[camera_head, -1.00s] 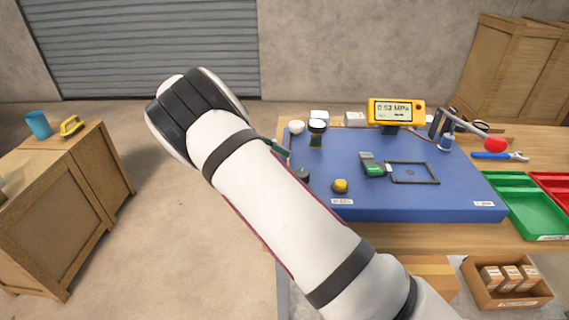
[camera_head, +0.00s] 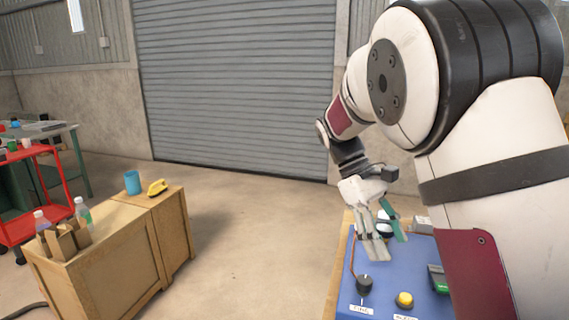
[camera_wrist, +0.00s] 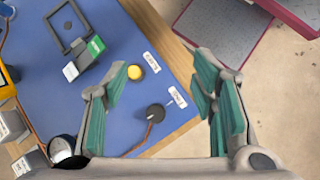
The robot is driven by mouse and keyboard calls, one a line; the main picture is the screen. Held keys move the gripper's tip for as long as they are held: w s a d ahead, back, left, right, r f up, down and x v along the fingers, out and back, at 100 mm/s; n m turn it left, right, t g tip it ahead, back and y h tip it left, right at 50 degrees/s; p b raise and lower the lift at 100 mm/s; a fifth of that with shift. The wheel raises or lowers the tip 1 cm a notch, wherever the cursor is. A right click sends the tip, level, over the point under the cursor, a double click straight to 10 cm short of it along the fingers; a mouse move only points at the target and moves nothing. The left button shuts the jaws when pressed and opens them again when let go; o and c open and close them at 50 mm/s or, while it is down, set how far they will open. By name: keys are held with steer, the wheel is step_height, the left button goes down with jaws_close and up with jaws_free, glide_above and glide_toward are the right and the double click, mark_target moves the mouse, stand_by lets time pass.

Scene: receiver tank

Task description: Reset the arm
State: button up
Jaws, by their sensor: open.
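My gripper (camera_head: 380,232) hangs from my raised arm above the left end of the blue panel (camera_head: 388,270). In the wrist view my gripper (camera_wrist: 165,92) has its two green-padded fingers spread wide with nothing between them. Below it on the blue panel are a black knob (camera_wrist: 155,113) and a yellow button (camera_wrist: 135,72), each beside a white label. My arm hides most of the panel in the head view.
A wooden cabinet (camera_head: 105,255) at left bears a blue cup (camera_head: 132,182), a yellow-handled tool (camera_head: 157,187) and bottles. A red cart (camera_head: 40,195) stands farther left. The floor between cabinet and bench is clear. A grey shutter (camera_head: 235,85) closes the back.

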steer(key=s+r+m+t+y+p, duration=0.1)
steer(key=s+r+m+t+p, duration=0.1)
steer(key=s, duration=0.7)
steer(key=s+r+m+t+y+p, duration=0.2)
steer(key=s+r+t, duration=0.2)
steer(key=s, duration=0.5)
steer(key=s+r+m+t+y+p, duration=0.1)
steer(key=s+r+m+t+p, duration=0.1)
steer(key=s, duration=0.7)
step_height(320, 180, up, 3)
steer(key=shift+s+a+f+m+t+y+p, duration=0.2)
steer(key=shift+a+m+t+y+p, duration=0.25)
steer(key=shift+t, duration=0.35)
steer(key=shift+d+r, duration=0.1)
steer(key=m+y+b, duration=1.3)
steer(key=m+b, duration=0.2)
steer(key=m, duration=0.6)
glide_toward(367, 280)
steer(key=shift+g, duration=0.3)
steer(key=b+x, duration=0.2)
steer(key=x, duration=0.8)
steer(key=shift+w, duration=0.25)
